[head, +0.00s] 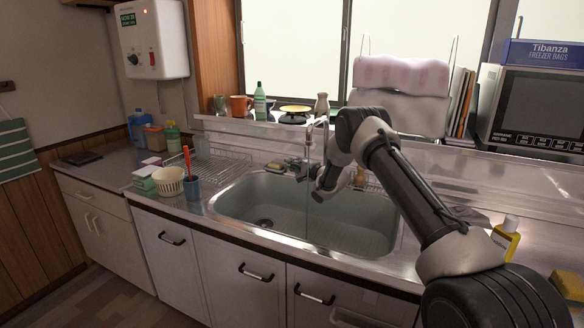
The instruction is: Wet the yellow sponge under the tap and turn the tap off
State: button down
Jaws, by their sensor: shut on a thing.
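The tap (321,128) stands at the back edge of the steel sink, with its spout over the basin. A thin pale vertical line below the spout looks like running water. My gripper (318,190) is low over the back of the basin, just right of that line. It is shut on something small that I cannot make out. A yellow-brown block that looks like the sponge (568,284) lies on the counter at the far right, well apart from my gripper.
The sink basin (290,222) looks empty. A yellow bottle (507,236) stands on the right counter. A cream basket (169,181), a blue cup (192,187) and a wire dish rack (207,168) stand left of the sink. A microwave (535,105) is at the right.

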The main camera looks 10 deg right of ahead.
jog(key=shift+r, duration=0.1)
jog(key=c, duration=1.5)
grip_release()
jog(key=shift+c, duration=0.2)
jog(key=shift+s+d, duration=0.1)
jog(key=v, duration=1.1)
jog(key=shift+s, duration=0.35)
jog(key=shift+d, duration=0.2)
